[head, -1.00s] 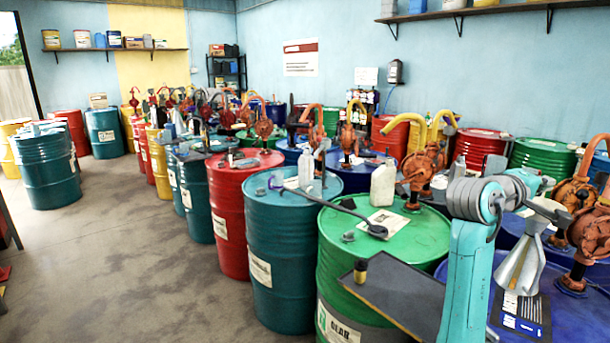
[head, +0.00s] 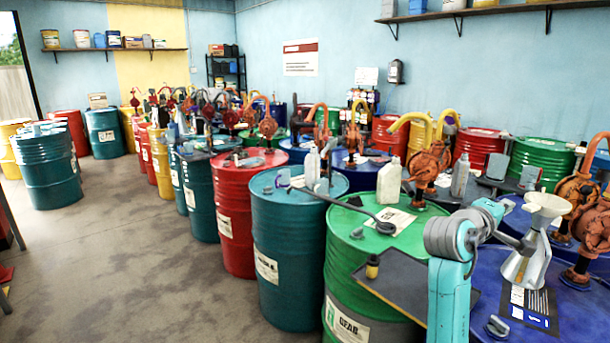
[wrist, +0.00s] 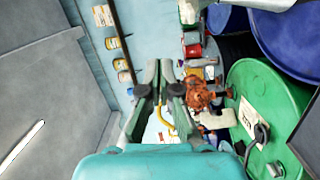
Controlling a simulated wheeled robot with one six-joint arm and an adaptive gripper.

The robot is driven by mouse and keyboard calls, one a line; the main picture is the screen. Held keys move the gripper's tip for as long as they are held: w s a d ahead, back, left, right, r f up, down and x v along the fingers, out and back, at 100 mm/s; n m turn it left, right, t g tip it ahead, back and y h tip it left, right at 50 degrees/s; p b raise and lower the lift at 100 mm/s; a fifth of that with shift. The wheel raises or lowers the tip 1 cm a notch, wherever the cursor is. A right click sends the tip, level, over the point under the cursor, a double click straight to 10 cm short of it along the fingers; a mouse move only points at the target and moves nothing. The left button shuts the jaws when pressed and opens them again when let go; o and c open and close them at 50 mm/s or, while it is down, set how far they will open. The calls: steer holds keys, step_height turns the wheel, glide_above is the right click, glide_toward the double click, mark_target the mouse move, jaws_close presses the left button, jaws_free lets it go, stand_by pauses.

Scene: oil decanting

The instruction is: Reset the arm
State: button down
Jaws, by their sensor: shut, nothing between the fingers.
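My arm (head: 449,290) stands teal and grey at the lower right of the head view, with its joint bent in front of the green and blue drums. In the head view I cannot make out the fingers. In the wrist view my gripper (wrist: 159,68) points away from the camera into the room, its two green-grey fingers close together and with nothing held between them. The gripper's tips stand in front of the far blue wall and small shelf items, apart from any drum.
A green drum (head: 345,255) and a blue drum (head: 480,262) stand close to my arm. A pale funnel (head: 545,205) stands on the blue drum, right of my arm. Open floor (head: 150,270) lies left.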

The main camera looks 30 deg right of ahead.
steer(key=w+a+f+n+t+y, duration=0.3)
steer(key=a+f+t, duration=0.3)
steer(key=a+f, duration=0.65)
steer(key=w+a+f+n+t+y, duration=0.25)
steer(key=a+f+t, duration=0.25)
steer(key=a+f, duration=0.75)
steer(key=s+a+f+t+y, duration=0.3)
steer(key=s+a+f+y, duration=0.35)
steer(key=a+f, duration=0.6)
steer(key=s+a+r+m+y, duration=0.1)
steer(key=s+a+m+y, duration=0.1)
steer(key=s+a, duration=0.5)
steer(key=s+a+r+m+y, duration=0.2)
steer(key=s+a, duration=0.5)
steer(key=s, duration=1)
steer(key=shift+s+a+r+t+y, duration=0.2)
steer(key=shift+s+r+t+y, duration=0.15)
steer(key=shift+y, duration=0.55)
steer(key=shift+d, duration=0.15)
